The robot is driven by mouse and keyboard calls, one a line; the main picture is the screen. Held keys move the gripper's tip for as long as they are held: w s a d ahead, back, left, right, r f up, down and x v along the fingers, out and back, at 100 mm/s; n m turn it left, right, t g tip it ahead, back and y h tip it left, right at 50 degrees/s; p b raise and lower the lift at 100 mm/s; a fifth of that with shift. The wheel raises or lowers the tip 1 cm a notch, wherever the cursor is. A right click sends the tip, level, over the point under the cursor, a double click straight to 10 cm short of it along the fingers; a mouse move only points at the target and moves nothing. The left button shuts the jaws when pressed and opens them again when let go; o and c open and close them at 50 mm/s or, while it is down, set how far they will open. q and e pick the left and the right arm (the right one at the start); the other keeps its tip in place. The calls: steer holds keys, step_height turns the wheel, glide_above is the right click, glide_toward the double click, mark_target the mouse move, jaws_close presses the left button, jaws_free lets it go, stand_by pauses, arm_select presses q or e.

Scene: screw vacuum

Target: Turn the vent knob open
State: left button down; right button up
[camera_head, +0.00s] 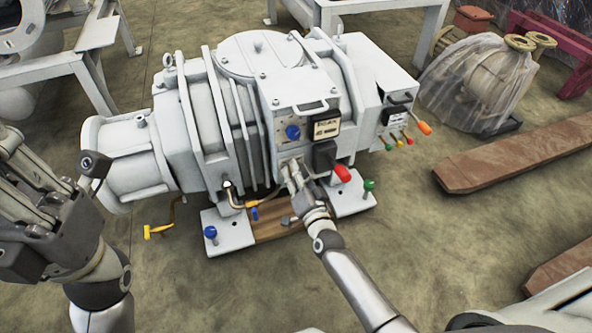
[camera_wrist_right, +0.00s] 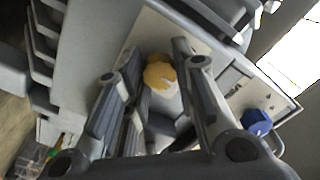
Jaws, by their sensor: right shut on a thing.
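The grey screw vacuum pump (camera_head: 222,100) stands in the middle of the head view. My right gripper (camera_head: 291,170) reaches its front panel from below. In the right wrist view, its fingers (camera_wrist_right: 162,85) are on both sides of a yellow-topped knob (camera_wrist_right: 160,72) and are shut on it. The gripper hides this knob in the head view. The knob's turn angle cannot be told, nor whether a label names it as the vent. A blue knob (camera_head: 292,132) sits just above the gripper and also shows in the right wrist view (camera_wrist_right: 257,122). My left gripper (camera_head: 62,165) is open and empty, left of the pump.
An orange-tipped lever (camera_head: 424,128) is farther right. A yellow handle (camera_head: 158,231) sticks out low at the left. Wooden beams (camera_head: 510,158) lie on the floor at the right.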

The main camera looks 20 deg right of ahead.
steer(key=shift+d+f+m, duration=0.1)
steer(key=shift+m, duration=3.1)
steer(key=o, duration=1)
steer(key=s, duration=1.2)
steer(key=shift+d, duration=0.2)
